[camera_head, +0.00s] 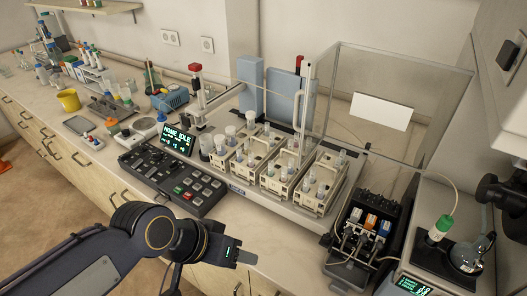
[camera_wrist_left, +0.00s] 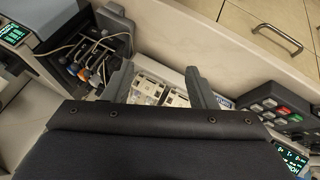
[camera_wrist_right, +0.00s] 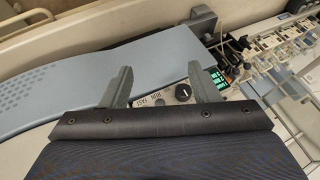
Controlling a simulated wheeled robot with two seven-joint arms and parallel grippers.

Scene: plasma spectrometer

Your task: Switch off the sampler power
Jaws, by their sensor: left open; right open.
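The sampler (camera_head: 290,215) stands on the bench with several white vial racks (camera_head: 310,185) on its base and a clear shield behind. Its racks also show in the left wrist view (camera_wrist_left: 160,90). I cannot make out which control is the sampler's power switch. My left gripper (camera_head: 243,255) is open and empty in front of the sampler; its fingers (camera_wrist_left: 158,82) also show in the left wrist view. My right gripper (camera_wrist_right: 163,82) is open and empty, before a panel with a black knob (camera_wrist_right: 183,92).
A black pump unit (camera_head: 368,235) with coloured clips stands right of the sampler. Farther right are a flask (camera_head: 482,245) and a green-capped bottle (camera_head: 440,228). A yellow beaker (camera_head: 68,100) and other labware crowd the left bench. A smooth blue-grey casing (camera_wrist_right: 100,75) fills the right wrist view's left.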

